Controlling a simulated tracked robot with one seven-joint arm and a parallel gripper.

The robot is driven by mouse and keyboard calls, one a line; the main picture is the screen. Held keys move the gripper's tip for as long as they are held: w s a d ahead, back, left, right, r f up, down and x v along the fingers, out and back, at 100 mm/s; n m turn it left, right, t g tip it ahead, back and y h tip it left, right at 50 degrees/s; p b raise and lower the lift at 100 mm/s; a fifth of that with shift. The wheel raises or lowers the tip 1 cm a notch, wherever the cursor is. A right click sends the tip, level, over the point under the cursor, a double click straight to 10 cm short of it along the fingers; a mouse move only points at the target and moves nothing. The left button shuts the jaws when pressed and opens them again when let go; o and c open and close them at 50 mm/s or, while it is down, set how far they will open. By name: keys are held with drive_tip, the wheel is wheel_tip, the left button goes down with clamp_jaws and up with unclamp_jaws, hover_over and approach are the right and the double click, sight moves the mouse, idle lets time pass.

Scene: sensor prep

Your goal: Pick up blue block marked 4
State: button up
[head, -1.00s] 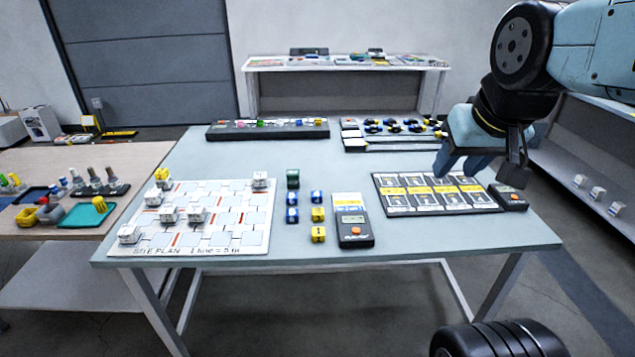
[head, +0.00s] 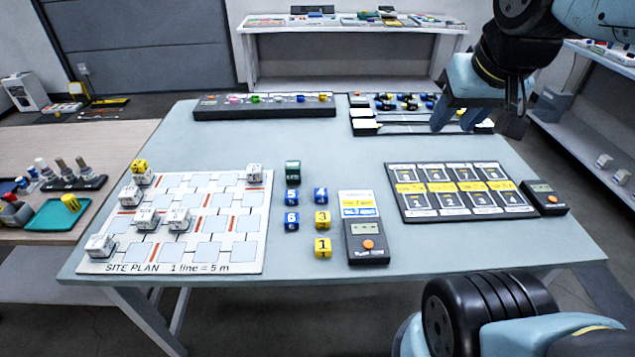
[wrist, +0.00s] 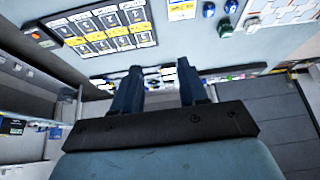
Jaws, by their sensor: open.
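The blue block marked 4 (head: 321,195) sits on the grey-blue table (head: 330,150), in the small group of blocks near the middle. A blue block marked 5 (head: 292,195) is to its left and a yellow block marked 3 (head: 322,219) is in front of it. My gripper (head: 476,120) is open and empty, above the table's far right side, well away from the block. In the wrist view its two fingers (wrist: 159,72) are spread with nothing between them. Blue blocks (wrist: 209,10) show at that view's top edge, their marks unreadable.
A blue block marked 6 (head: 292,221), a yellow block marked 1 (head: 323,247) and a green block (head: 293,172) stand close by. A meter (head: 367,242) lies just right of them; the site plan board (head: 225,262) is left. A card board (head: 404,207) lies further right.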

drive_tip(key=shift+o, duration=1.4)
drive_tip(key=shift+w+a+f, duration=0.1)
drive_tip(key=shift+w+a, duration=0.05)
drive_tip(key=shift+a, duration=0.05)
drive_tip(key=shift+o, duration=0.7)
drive_tip(key=shift+w+a+f, duration=0.15)
drive_tip(key=shift+w, duration=0.05)
drive_tip(key=shift+o, duration=0.5)
drive_tip(key=w+a+f+m+g+y, duration=0.4)
drive_tip(key=w+f+m+g+y, duration=0.2)
drive_tip(key=w+f, duration=0.7)
drive_tip(key=shift+w+a+f+m+g+y, duration=0.15)
drive_tip(key=shift+w+f+m+g+y, duration=0.2)
drive_tip(key=shift+f+m, duration=0.55)
drive_tip(key=m+t+y, duration=0.1)
drive_tip(key=m+y, duration=0.6)
drive_tip(key=m, duration=0.3)
approach(319, 192)
drive_tip(key=x, duration=0.3)
drive_tip(key=shift+w+a, duration=0.15)
drive_tip(key=shift+a, duration=0.15)
drive_tip(key=shift+s+x, duration=0.2)
drive_tip(key=shift+x, duration=2.5)
